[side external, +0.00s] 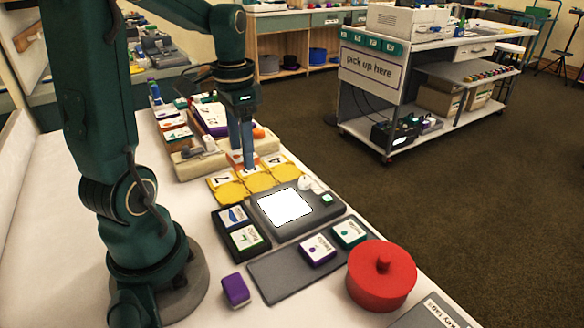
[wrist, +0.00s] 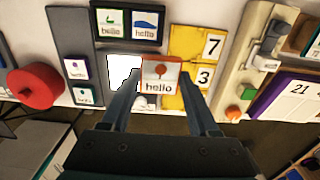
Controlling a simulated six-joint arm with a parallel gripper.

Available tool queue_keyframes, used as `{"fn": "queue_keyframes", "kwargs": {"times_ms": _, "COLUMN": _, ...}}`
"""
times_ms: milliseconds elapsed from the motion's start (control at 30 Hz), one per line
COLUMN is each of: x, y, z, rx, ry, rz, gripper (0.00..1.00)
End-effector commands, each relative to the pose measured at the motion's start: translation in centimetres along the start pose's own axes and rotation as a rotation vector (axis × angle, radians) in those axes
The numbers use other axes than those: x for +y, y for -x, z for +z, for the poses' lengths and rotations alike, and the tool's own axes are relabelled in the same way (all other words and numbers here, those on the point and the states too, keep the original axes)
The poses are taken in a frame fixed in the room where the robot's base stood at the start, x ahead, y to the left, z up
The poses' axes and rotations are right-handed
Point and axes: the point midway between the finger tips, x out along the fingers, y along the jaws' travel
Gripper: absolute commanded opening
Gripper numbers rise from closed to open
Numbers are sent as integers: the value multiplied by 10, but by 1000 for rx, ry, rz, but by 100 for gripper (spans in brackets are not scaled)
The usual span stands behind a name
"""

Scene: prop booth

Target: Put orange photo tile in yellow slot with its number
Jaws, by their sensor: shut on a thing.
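My gripper (wrist: 161,82) is shut on the orange photo tile (wrist: 160,70), holding it by its two sides. The tile has an orange border, a round orange picture and the word "hello"; I see no number on this face. In the side view my gripper (side external: 243,160) points down over the row of yellow slots, with the tile (side external: 236,156) at its fingertips. The yellow slots (side external: 227,192) have number cards behind round yellow parts. In the wrist view the slots (wrist: 190,43) show 7 and 3; another is partly hidden by my finger.
A grey device with a bright white pad (side external: 285,206) stands beside the slots. Dark trays hold other photo tiles (side external: 245,238). A red round pot (side external: 381,273) and a purple block (side external: 235,291) are at the front. A beige fixture (side external: 200,158) lies behind the slots.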

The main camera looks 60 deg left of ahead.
Motion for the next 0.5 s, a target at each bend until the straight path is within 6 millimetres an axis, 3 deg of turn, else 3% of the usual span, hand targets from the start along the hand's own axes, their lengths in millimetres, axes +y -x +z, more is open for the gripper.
{"fn": "queue_keyframes", "kwargs": {"times_ms": 300, "x": -26, "y": 20, "z": 20, "rx": 1, "ry": 7, "rz": -1, "gripper": 0}}
{"fn": "queue_keyframes", "kwargs": {"times_ms": 500, "x": -43, "y": 21, "z": 6, "rx": -3, "ry": 40, "rz": 2, "gripper": 0}}
